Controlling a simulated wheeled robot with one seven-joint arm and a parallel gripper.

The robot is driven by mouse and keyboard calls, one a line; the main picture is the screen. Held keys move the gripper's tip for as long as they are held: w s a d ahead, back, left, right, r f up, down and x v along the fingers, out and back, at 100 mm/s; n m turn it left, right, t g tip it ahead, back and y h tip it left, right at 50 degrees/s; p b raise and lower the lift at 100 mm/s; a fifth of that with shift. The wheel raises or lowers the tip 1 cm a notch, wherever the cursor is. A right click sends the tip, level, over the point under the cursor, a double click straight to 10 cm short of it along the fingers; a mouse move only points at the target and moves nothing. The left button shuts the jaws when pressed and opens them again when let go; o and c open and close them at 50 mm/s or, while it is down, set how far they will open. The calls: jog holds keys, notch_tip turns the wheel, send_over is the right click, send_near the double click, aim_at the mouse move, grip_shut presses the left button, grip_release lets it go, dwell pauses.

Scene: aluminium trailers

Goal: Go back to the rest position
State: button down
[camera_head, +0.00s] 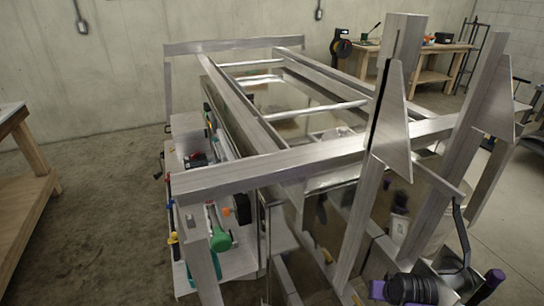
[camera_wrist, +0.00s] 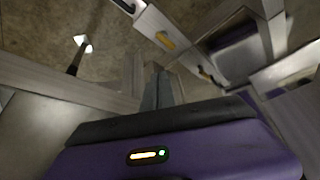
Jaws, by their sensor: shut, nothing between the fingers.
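My gripper (camera_wrist: 163,88) shows in the wrist view. Its two grey fingers are together beyond the purple, dark-edged housing, with nothing seen between them. Metal beams and trailer parts lie beyond and around the fingers. In the head view, black and purple parts of my arm show at the bottom right, beside the trailer's near uprights; the fingertips cannot be made out there. The aluminium trailer frame (camera_head: 285,160) fills the middle of the head view.
Tall metal uprights (camera_head: 395,150) with triangular plates stand close to my arm. A side shelf (camera_head: 240,262) holds tools, including a green-handled one (camera_head: 220,240). A wooden bench (camera_head: 30,190) stands left, another workbench (camera_head: 440,48) at the back. Floor (camera_head: 100,190) between bench and trailer is clear.

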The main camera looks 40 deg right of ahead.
jog(key=a+r+n+t+h, duration=0.2)
jog(key=a+r+n+t, duration=0.3)
jog(key=a+r+t, duration=0.85)
jog(key=s+a+r+n+y, duration=0.1)
jog(key=s+a+r+y, duration=0.1)
jog(key=a, duration=0.4)
jog(key=s+a+r+n+g+y, duration=0.1)
jog(key=s+a+r+n+y, duration=0.1)
jog(key=s+a+r, duration=0.3)
jog(key=s+a+r+n+g+y, duration=0.1)
jog(key=s+a+r+y, duration=0.1)
jog(key=s+a, duration=0.4)
jog(key=shift+s+a+r+n, duration=0.15)
jog(key=shift+a+r+n, duration=0.25)
jog(key=shift+a+r, duration=0.4)
